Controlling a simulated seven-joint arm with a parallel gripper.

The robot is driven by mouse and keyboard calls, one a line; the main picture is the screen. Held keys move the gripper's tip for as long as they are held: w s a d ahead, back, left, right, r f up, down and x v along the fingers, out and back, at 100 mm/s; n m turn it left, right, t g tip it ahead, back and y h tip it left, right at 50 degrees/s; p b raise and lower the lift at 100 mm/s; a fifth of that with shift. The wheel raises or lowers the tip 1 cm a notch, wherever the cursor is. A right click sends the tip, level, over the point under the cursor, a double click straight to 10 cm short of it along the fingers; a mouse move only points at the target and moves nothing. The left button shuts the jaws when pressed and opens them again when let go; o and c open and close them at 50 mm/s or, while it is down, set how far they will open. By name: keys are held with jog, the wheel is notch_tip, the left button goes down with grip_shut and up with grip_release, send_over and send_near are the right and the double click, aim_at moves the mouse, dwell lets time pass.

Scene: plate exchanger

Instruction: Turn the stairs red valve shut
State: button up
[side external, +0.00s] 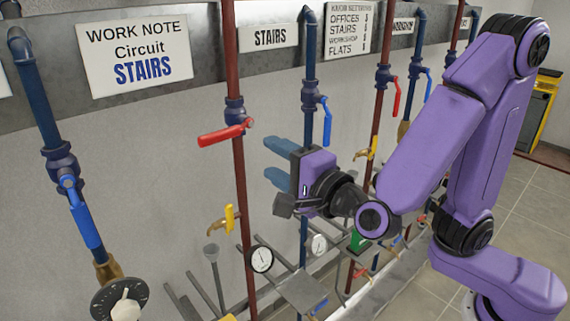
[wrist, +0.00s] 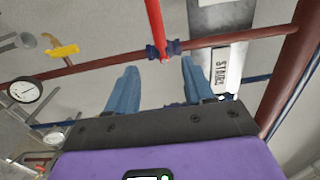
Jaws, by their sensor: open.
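The stairs red valve has a red lever (side external: 222,134) on the red pipe beside the STAIRS sign (side external: 270,36). The lever sticks out to the left, across the upright pipe. In the wrist view the red lever (wrist: 155,25) runs up from the dark blue valve body (wrist: 163,50), also across the pipe. My gripper (side external: 267,157) is open and empty, to the right of the valve and a little lower. Its blue fingers point left. In the wrist view the valve body lies beyond the gap of my gripper (wrist: 159,68), apart from both fingers.
A blue pipe with a blue lever (side external: 326,120) stands close behind my gripper. A yellow-handled tap (side external: 229,218) and a round gauge (side external: 261,258) are lower down. A blue pipe with a lowered blue lever (side external: 86,226) is at left. More red and blue pipes stand at right.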

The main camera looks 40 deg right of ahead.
jog(key=shift+s, duration=0.85)
jog(key=s+a+f+n+g+y, duration=0.3)
jog(key=s+f+n+g+y, duration=0.25)
jog(key=n, duration=0.45)
jog(key=s+a+f+n+g+y, duration=0.2)
jog(key=s+f+n+g+y, duration=0.15)
jog(key=s+n+g, duration=0.4)
jog(key=s+d+f+n+g+h, duration=0.1)
jog(key=s+d+n+h, duration=0.1)
jog(key=d, duration=0.4)
jog(key=s+d+f+n+g+h, duration=0.1)
jog(key=s+d+n+g+h, duration=0.1)
jog(key=d+n, duration=0.5)
jog(key=s+d+f+n+g+h, duration=0.1)
jog(key=s+d+f+n+h, duration=0.1)
jog(key=s+d+n+h, duration=0.2)
jog(key=d, duration=0.3)
jog(key=shift+g+h, duration=0.3)
jog(key=shift+g, duration=0.1)
